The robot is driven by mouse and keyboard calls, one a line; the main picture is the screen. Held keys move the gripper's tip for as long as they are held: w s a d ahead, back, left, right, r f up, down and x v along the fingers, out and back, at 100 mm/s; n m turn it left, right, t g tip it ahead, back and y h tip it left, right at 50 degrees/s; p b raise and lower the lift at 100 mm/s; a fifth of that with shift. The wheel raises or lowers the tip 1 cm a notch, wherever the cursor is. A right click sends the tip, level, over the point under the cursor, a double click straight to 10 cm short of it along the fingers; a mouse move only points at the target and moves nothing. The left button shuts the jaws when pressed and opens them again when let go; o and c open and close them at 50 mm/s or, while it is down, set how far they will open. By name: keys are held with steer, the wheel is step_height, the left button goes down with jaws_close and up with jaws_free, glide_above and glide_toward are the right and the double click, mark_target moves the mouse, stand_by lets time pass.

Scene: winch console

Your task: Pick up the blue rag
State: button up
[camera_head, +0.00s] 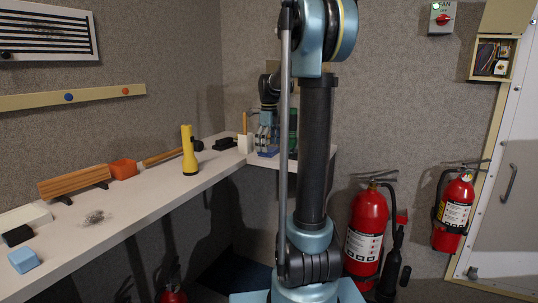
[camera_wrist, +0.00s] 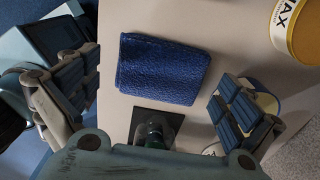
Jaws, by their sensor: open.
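The blue rag (camera_wrist: 162,69) lies as a folded, textured rectangle on the pale counter in the wrist view. In the head view a small blue patch (camera_head: 268,154) under my gripper looks like it. My gripper (camera_head: 267,136) points down over the far counter corner. In the wrist view my gripper (camera_wrist: 156,80) is open, with one padded finger left of the rag and the other to its right. Nothing is held, and the fingers appear apart from the rag. Their height above the counter is hard to tell.
A yellow wax tin (camera_wrist: 297,32) and a dark-based green object (camera_wrist: 155,128) are near the rag. The counter (camera_head: 140,212) carries a yellow flashlight (camera_head: 189,150), orange box (camera_head: 123,169), wooden brush (camera_head: 74,182) and blue block (camera_head: 23,259). Fire extinguishers (camera_head: 366,232) stand right of my arm.

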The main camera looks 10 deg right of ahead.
mark_target(269, 148)
steer(key=c, duration=1)
steer(key=shift+c, duration=0.2)
step_height(269, 148, up, 10)
